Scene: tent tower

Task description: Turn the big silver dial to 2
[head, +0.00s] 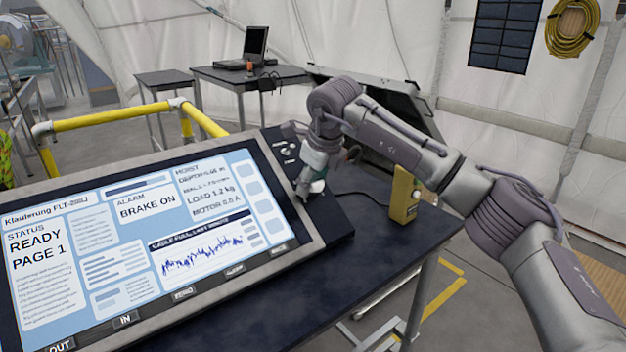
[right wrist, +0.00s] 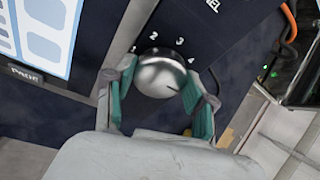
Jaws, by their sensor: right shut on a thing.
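The big silver dial (right wrist: 160,74) sits on the dark panel in the right wrist view, with the numbers 1, 2, 3 and 4 printed in an arc around its far side. My right gripper (right wrist: 158,88) is shut on the dial, one green-padded finger on each side of it. A small dark mark shows on the dial's near right part; I cannot tell for sure which number the dial points to. In the head view my right gripper (head: 308,187) is at the panel just right of the screen, and the dial is mostly hidden there. My left gripper is not in view.
The large screen (head: 130,235) reads "READY PAGE 1" and "BRAKE ON". A yellow box (head: 404,195) stands on the dark table (head: 375,255) right of the panel. Small knobs (head: 288,151) sit at the panel's far end. A yellow railing (head: 110,120) runs behind the screen.

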